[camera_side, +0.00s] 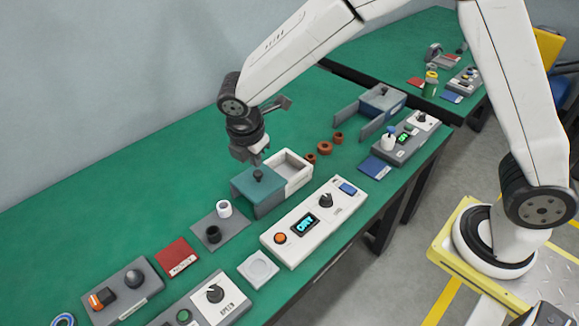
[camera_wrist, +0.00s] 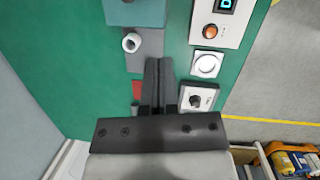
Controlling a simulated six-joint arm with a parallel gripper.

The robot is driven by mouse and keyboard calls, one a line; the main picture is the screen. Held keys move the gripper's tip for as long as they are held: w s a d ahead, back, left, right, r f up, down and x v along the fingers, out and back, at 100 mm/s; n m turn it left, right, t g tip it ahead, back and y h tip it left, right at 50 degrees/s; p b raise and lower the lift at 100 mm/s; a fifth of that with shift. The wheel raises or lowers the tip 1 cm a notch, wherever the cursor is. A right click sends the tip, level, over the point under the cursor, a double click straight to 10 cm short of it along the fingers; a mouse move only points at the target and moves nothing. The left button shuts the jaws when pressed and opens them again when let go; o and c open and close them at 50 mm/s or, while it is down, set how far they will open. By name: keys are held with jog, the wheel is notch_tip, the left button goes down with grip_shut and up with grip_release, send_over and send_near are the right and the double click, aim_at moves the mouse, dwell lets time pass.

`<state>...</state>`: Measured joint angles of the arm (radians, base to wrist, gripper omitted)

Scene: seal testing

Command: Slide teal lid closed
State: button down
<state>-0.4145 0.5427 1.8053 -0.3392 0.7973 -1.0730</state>
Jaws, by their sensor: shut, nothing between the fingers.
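The teal lid (camera_side: 250,188) has a black knob (camera_side: 258,175) on top. It sits at the left of a white box (camera_side: 296,178), whose right part is open and shows its inside. In the side view my gripper (camera_side: 257,161) points down just above the knob, with no clear contact. In the wrist view the fingers of my gripper (camera_wrist: 158,65) lie together and empty.
A white panel (camera_side: 290,252) with a display, button and dial stands in front of the box. A grey mat (camera_side: 224,230) with a white ring and a black ring lies to the left. Brown rings (camera_side: 324,148) and a grey-blue fixture (camera_side: 382,100) stand behind right. The green table is clear behind left.

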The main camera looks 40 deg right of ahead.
jog(key=a+n, duration=0.1)
jog(key=w+a+n, duration=0.1)
jog(key=a+n, duration=0.1)
jog(key=shift+w+a+f+n+h, duration=0.3)
jog(key=shift+w+a+f+h, duration=0.05)
jog(key=shift+w+h, duration=0.05)
send_near(257, 185)
jog(key=f, duration=0.1)
jog(key=a+f, duration=0.1)
jog(key=s+a+f, duration=0.1)
jog(key=f, duration=0.1)
jog(key=shift+f, duration=0.1)
jog(key=shift+w+d+f, duration=0.1)
jog(key=shift+w+d, duration=0.15)
jog(key=shift+d, duration=0.2)
jog(key=shift+w+d, duration=0.2)
jog(key=shift+d, duration=0.25)
jog(key=shift+w+d+f, duration=0.15)
jog(key=shift+w+d, duration=0.25)
jog(key=shift+d, duration=0.4)
jog(key=d, duration=1)
jog(key=shift+d, duration=0.35)
